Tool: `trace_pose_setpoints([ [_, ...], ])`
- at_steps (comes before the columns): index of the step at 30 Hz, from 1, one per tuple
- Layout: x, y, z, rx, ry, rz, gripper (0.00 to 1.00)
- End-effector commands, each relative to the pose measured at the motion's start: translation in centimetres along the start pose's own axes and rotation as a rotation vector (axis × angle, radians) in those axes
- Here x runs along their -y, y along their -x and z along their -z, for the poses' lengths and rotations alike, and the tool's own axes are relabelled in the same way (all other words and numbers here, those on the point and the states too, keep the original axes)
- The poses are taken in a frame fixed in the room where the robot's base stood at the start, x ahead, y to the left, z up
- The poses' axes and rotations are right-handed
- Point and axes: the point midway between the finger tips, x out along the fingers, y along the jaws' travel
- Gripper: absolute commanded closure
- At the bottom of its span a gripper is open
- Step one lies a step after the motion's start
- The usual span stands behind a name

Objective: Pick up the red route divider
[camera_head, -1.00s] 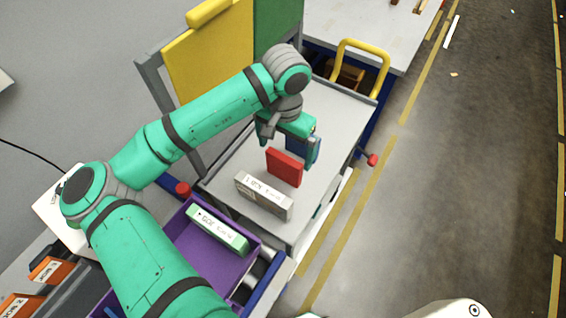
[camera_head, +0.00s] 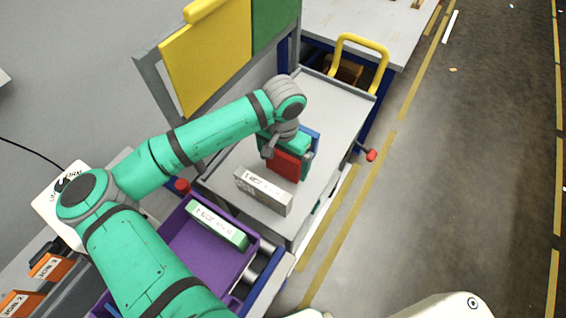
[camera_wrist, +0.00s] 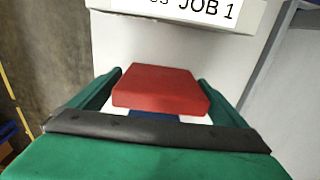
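The red route divider (camera_head: 286,164) stands upright on the grey cart top, between a grey-white labelled block and a blue divider (camera_head: 313,136). My gripper (camera_head: 288,158) is low over it, with its green fingers on either side. In the wrist view the red divider (camera_wrist: 160,88) lies between the two fingers (camera_wrist: 160,76), with narrow gaps beside it. The fingers look open around it, and no firm contact shows. A strip of blue (camera_wrist: 154,115) shows just on the near side of it.
The grey-white block (camera_head: 262,193) stands close in front of the divider; its label reads JOB 1 in the wrist view (camera_wrist: 190,12). A purple bin (camera_head: 205,258) holds a green-and-white labelled block (camera_head: 217,225). The cart top (camera_head: 335,110) is bare toward the yellow handle (camera_head: 360,50).

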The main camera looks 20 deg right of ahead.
Motion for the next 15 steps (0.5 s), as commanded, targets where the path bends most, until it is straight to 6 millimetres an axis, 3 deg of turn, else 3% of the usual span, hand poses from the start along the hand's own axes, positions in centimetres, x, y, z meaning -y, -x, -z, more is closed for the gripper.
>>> trace_pose_setpoints([
  [1,0.03,0.01,-0.02,0.0,0.001,0.0,0.17],
  [3,0.05,0.02,-0.04,0.0,0.001,0.0,0.33],
  [4,0.05,0.02,-0.04,0.0,0.001,0.0,0.37],
  [15,0.04,0.33,0.0,-0.001,0.001,-0.001,0.37],
])
